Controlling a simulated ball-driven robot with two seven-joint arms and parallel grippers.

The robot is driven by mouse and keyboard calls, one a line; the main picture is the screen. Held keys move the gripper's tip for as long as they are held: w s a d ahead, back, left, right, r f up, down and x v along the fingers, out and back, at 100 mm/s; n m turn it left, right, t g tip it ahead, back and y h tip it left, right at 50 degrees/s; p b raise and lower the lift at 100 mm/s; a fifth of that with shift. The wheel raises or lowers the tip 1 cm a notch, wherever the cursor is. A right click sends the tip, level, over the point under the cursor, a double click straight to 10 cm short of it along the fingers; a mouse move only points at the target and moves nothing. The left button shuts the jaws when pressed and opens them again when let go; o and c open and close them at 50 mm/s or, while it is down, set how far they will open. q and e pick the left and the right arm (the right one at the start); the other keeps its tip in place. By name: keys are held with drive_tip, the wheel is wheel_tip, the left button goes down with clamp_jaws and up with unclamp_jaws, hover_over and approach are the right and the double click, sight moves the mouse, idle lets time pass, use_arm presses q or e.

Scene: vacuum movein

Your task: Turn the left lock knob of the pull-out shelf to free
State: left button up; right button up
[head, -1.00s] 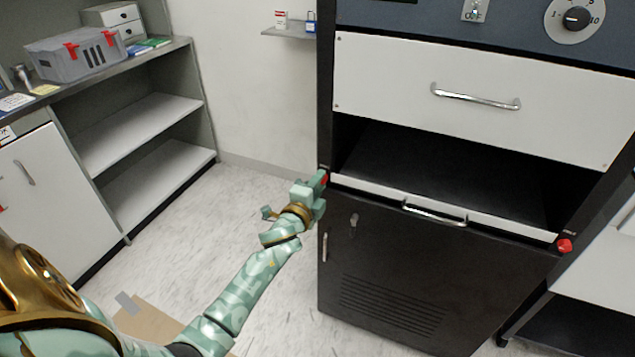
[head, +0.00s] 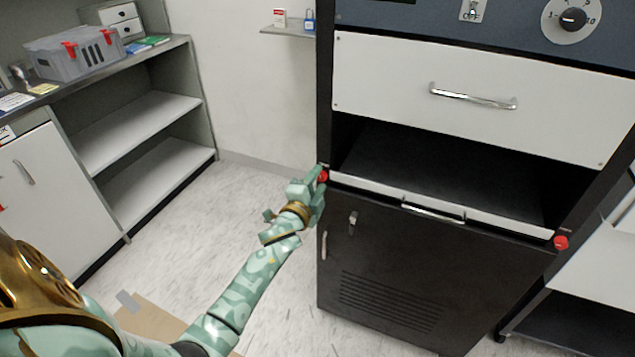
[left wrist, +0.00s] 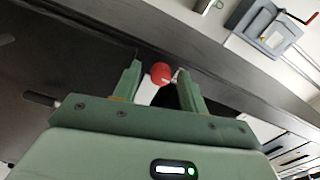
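The pull-out shelf (head: 440,211) is a thin white-fronted shelf with a metal handle, in the black cabinet under a white drawer. Its left lock knob (head: 323,176) is red and sits at the shelf's left end, partly covered by my left gripper (head: 318,180). In the left wrist view the red knob (left wrist: 161,73) lies between the two green fingertips (left wrist: 160,72), with gaps visible beside it, so the gripper is open around it. The right lock knob (head: 561,242), also red, is at the shelf's right end. My right gripper is not in view.
A white drawer (head: 470,95) with a handle is above the shelf opening. A black cabinet door (head: 390,270) with vents is below. A small wall shelf (head: 288,31) is behind, left of the cabinet. The floor (head: 200,240) left of the cabinet is mostly clear.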

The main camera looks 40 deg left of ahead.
use_arm(q)
drive_tip(key=p+v, duration=0.3)
drive_tip(key=v, duration=0.9)
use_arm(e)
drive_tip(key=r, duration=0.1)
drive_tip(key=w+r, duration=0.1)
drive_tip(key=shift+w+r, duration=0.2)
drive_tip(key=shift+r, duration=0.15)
use_arm(q)
drive_tip(key=shift+f, duration=0.1)
